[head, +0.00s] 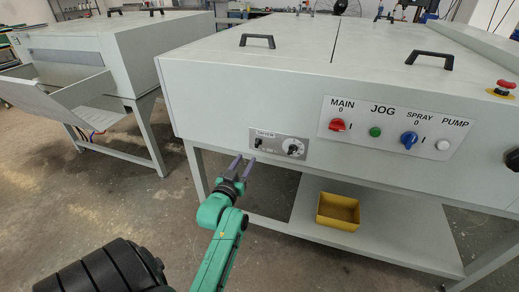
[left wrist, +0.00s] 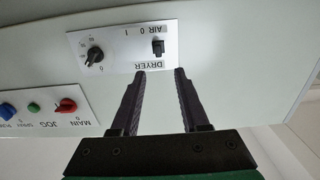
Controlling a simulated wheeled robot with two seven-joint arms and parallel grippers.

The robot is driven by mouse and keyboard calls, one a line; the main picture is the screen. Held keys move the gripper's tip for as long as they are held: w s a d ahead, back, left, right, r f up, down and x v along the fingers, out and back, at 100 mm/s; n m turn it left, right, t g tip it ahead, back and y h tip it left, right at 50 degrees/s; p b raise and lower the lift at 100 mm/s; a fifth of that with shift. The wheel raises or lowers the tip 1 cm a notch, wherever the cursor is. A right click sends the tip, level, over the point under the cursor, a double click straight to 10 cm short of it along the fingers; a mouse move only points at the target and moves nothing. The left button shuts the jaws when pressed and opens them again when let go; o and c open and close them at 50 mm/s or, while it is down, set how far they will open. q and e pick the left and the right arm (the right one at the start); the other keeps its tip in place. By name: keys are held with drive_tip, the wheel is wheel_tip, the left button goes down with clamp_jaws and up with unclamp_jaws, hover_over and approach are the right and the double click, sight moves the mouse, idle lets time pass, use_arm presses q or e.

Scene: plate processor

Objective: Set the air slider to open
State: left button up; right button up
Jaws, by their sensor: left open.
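The air slider (head: 258,143) is a small black knob at the left end of the grey dryer panel (head: 274,149) on the machine's front. In the left wrist view, where the lettering is upside down, the slider (left wrist: 158,47) sits beside the marks "AIR 0 1". I cannot tell which mark it is set to. My left gripper (head: 245,158) is open and empty, just below and in front of the slider. In the left wrist view its fingertips (left wrist: 160,70) lie either side of the slider's line, apart from it. My right gripper is out of view.
A black rotary dial (head: 293,149) is right of the slider on the same panel. Farther right is a white panel (head: 360,128) with red, green, blue and white controls. A yellow bin (head: 338,211) stands on the lower shelf. Another machine (head: 110,50) stands at the left.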

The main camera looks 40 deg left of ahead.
sight(256, 144)
use_arm(q)
drive_tip(key=x, duration=0.9)
clamp_jaws()
idle(1.0)
